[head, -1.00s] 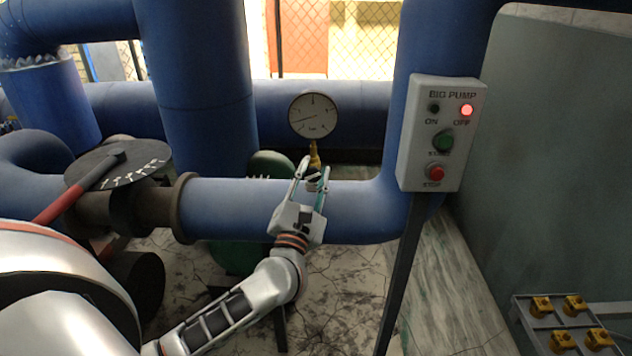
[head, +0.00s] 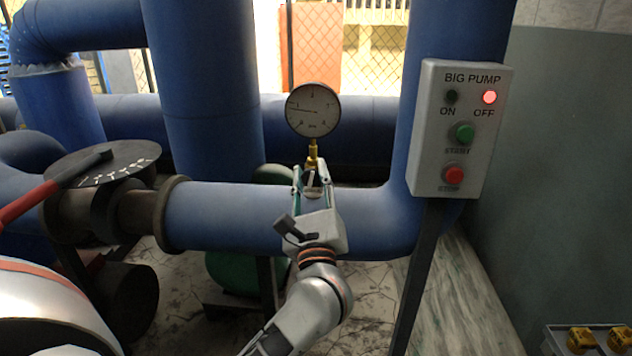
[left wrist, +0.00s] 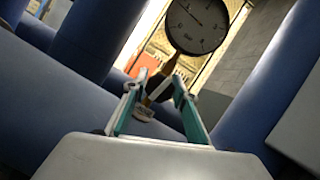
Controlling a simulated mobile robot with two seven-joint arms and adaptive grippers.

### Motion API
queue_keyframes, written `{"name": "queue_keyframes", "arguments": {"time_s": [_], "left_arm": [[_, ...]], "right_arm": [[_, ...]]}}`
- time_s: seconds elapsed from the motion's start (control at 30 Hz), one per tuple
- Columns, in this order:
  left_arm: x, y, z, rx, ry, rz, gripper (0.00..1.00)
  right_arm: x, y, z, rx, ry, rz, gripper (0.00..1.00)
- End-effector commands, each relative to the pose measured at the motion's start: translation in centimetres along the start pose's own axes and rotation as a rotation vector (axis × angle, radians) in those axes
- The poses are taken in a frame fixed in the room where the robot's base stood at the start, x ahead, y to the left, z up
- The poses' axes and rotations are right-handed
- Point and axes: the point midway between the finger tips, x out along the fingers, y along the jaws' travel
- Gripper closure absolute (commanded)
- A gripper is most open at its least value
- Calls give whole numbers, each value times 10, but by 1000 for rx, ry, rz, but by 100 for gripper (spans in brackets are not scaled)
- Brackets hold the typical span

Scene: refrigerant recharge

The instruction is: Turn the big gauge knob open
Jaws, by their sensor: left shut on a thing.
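The big gauge (head: 313,110) is a round white dial on a brass stem above the blue horizontal pipe. It also shows in the left wrist view (left wrist: 197,24). Its needle points left. My left gripper (head: 312,173) is shut on the knob, one green-padded finger on each side. The fingers partly hide the knob in the head view. My right gripper is not in view.
A grey BIG PUMP box (head: 462,130) stands to the right on a dark post, its red OFF lamp lit. A thick blue pipe (head: 225,213) runs behind my gripper.

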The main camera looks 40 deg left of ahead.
Motion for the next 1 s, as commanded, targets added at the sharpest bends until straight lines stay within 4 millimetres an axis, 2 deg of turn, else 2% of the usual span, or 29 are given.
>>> {"name": "queue_keyframes", "arguments": {"time_s": [0.03,0.4,0.97,1.0], "left_arm": [[-2,2,-6,-30,8,15,94],[-1,1,-3,-184,5,78,94],[0,1,-1,-215,2,89,94],[0,1,-1,-214,2,89,70]], "right_arm": [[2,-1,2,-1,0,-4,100],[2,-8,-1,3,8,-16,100],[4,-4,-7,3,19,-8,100],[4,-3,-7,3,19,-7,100]]}}
